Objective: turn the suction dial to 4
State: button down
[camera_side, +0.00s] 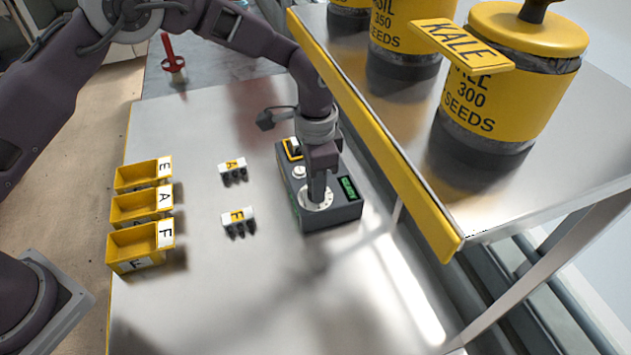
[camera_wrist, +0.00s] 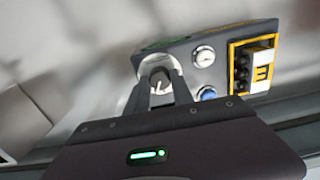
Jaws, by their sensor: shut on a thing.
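The suction dial is a dark knob on a pale round scale plate (camera_side: 312,203), on top of a grey control box (camera_side: 340,213). My gripper (camera_side: 317,192) points down onto it. In the wrist view my gripper (camera_wrist: 160,92) has one finger on each side of the dial (camera_wrist: 160,77) and is shut on it. A light pointer line shows on the knob. The fingers hide part of the knob and scale, and I cannot read which number it points to. A green display (camera_side: 348,187) is lit on the box, too small to read.
A gauge (camera_side: 299,172) and a yellow-framed socket (camera_side: 292,149) are on the box. Blocks marked A (camera_side: 235,165) and F (camera_side: 238,216) stand left, beside yellow bins (camera_side: 127,262). A yellow-edged shelf (camera_side: 385,140) with seed drums rises close on the right.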

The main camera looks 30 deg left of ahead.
dwell(0.4)
jog(key=c, duration=1.1)
grip_release()
notch_tip(320, 180, up, 7)
jog(key=shift+r, duration=0.1)
